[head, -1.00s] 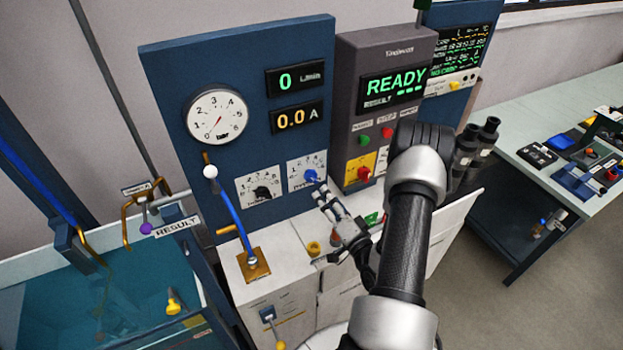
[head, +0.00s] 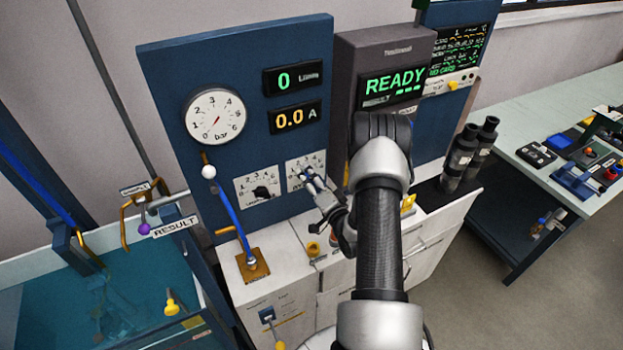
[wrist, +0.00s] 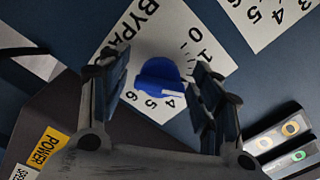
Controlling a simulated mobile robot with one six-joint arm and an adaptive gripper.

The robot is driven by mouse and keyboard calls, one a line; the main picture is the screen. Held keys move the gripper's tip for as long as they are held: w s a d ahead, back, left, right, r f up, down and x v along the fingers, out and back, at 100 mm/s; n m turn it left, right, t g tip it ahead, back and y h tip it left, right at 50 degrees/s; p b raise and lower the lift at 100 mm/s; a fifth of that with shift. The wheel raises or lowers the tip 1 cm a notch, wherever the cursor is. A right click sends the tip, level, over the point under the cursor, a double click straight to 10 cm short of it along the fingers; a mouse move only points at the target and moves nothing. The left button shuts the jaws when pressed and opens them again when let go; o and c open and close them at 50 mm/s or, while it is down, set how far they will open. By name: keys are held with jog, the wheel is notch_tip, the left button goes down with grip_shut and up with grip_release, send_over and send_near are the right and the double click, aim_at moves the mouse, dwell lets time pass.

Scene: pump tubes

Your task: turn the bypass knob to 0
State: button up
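The blue bypass knob (wrist: 160,78) sits on a white dial plate (wrist: 122,60) marked BYPASS, with numbers including 0, 1, 4, 5 and 6. In the wrist view the knob is between the two fingers of my gripper (wrist: 160,85). The fingers are apart, with a gap on each side of the knob, so the gripper is open. I cannot tell for sure which number the knob points to. In the head view my gripper (head: 306,181) is at the bypass dial plate (head: 317,160) and hides most of the knob.
A similar dial with a black knob (head: 262,192) is to the left. A blue lever (head: 232,215) with a white ball stands before the panel. A pressure gauge (head: 215,116) reads near 0. Black cylinders (head: 463,155) stand on the right; a water tank (head: 120,290) is at left.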

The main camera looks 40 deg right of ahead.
jog(key=c, duration=1)
jog(key=shift+o, duration=0.2)
jog(key=shift+n, duration=0.3)
jog(key=n+b, duration=0.5)
jog(key=shift+f+b, duration=0.2)
jog(key=shift+b, duration=0.1)
jog(key=n+b, duration=0.3)
jog(key=shift+n, duration=0.3)
jog(key=shift+r+n+b, duration=0.15)
jog(key=shift+n+b, duration=1.25)
jog(key=shift+b, duration=0.25)
jog(key=o, duration=1.1)
